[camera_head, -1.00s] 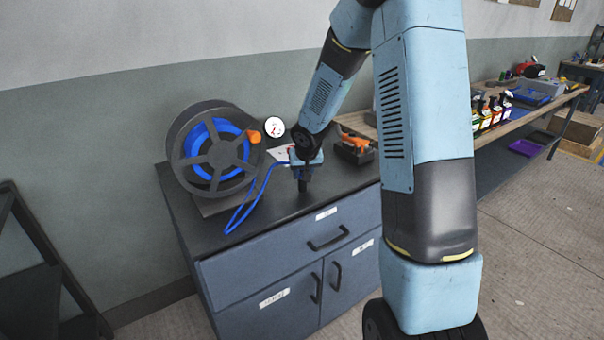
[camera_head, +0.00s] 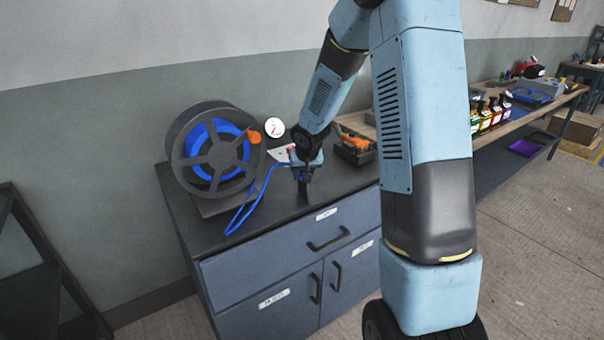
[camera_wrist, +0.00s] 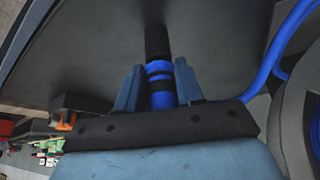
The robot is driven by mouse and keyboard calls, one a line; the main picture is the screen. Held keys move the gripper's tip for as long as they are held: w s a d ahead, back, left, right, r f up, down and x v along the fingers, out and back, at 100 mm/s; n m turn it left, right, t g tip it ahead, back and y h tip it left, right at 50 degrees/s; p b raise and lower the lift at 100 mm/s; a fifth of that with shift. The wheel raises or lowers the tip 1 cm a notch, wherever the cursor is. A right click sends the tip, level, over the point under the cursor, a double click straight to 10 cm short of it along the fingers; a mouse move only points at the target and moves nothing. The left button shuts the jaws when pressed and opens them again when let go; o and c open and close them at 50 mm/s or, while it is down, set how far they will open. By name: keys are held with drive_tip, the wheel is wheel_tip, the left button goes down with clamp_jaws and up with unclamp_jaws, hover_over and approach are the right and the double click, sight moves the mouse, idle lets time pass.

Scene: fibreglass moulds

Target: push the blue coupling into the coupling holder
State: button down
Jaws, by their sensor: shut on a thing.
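My gripper (camera_head: 303,174) points down over the dark top of the cabinet. It also shows in the wrist view (camera_wrist: 159,66), with its two fingers closed on either side of the blue coupling (camera_wrist: 159,76). The coupling has blue bands with a dark ring between them. A black cylinder (camera_wrist: 157,40) lies in line with the coupling's far end. It appears as a short dark post (camera_head: 303,187) below the fingers in the head view. I cannot tell whether this is the coupling holder or the coupling's own end, or how deep any fit is.
A hose reel (camera_head: 214,155) with blue hose stands left of my gripper. A loop of blue hose (camera_head: 243,212) hangs over the cabinet top (camera_head: 265,222) near its front edge. A dark tray with orange items (camera_head: 356,146) and a round gauge (camera_head: 274,128) are close behind.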

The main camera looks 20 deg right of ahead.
drive_tip(key=shift+f, duration=0.5)
drive_tip(key=c, duration=0.6)
unclamp_jaws()
drive_tip(key=shift+c, duration=0.2)
drive_tip(key=v, duration=1.3)
drive_tip(key=shift+r, duration=0.3)
drive_tip(key=shift+s, duration=0.15)
